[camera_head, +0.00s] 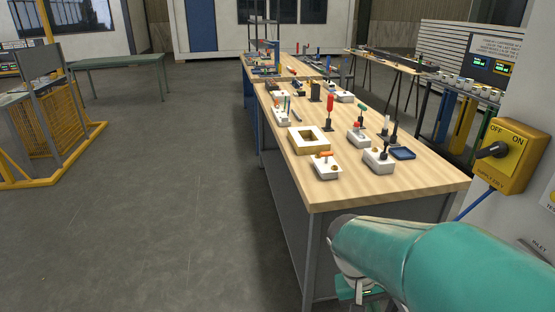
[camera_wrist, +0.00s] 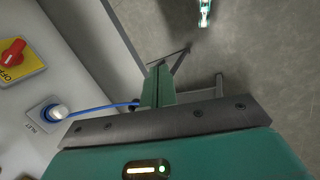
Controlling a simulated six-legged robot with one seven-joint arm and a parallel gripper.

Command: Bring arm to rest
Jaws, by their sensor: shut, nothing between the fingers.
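My teal arm comes in from the lower right of the head view, in front of the workbench's near right corner. Part of my gripper (camera_head: 360,290) shows below the arm there, cut off by the bottom edge. In the wrist view my gripper (camera_wrist: 158,85) has its fingers together, with nothing between them. It points down past a grey panel towards the floor and touches no object that I can see.
A wooden workbench (camera_head: 330,190) carries several small devices and tools. A yellow OFF/ON switch box (camera_head: 512,155) is on the right. A blue cable (camera_wrist: 100,107) runs from the inlet plug (camera_wrist: 55,113) behind my gripper.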

